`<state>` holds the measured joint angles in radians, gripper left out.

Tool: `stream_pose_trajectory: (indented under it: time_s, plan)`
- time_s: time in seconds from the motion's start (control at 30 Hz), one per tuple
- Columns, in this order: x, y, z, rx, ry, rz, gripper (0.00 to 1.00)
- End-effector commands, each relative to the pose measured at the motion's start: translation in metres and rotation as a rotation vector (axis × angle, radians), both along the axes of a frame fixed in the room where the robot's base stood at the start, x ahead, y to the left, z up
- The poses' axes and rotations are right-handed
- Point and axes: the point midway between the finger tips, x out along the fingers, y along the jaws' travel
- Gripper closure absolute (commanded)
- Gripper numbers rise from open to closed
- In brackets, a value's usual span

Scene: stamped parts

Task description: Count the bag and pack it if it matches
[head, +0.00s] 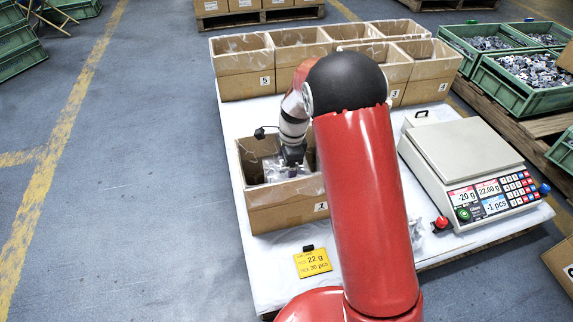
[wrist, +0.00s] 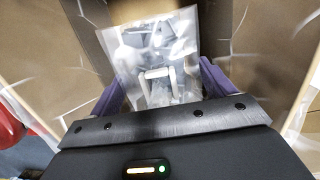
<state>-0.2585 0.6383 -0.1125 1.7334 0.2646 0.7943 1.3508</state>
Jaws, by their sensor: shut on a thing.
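My gripper (head: 292,155) is down at the mouth of the open cardboard box marked 1 (head: 290,217). In the wrist view my gripper (wrist: 160,85) is shut on a clear plastic bag (wrist: 155,50) with grey metal parts in it. Box walls surround the bag there. In the head view the bag (head: 278,172) shows partly below the gripper, inside the box. Whether it touches the box floor cannot be told. The scale (head: 462,155) at right has an empty plate and reads -20 g, 22.00 g and -1 pcs. A yellow card (head: 312,262) reads 22 g and 30 pcs.
Several open cardboard boxes (head: 243,62) stand along the back of the white table (head: 262,270). Another clear bag (head: 416,232) lies partly behind my red arm, near a red button (head: 441,222). Green crates of metal parts (head: 530,78) stand at right.

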Motion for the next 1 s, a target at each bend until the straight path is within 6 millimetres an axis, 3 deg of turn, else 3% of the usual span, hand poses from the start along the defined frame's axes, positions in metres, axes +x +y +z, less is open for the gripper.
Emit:
stream_pose_trajectory:
  time_s: [1.0]
  plan:
    - [0.000, 0.000, -0.014, 0.000, -0.002, 0.000, 0.90]
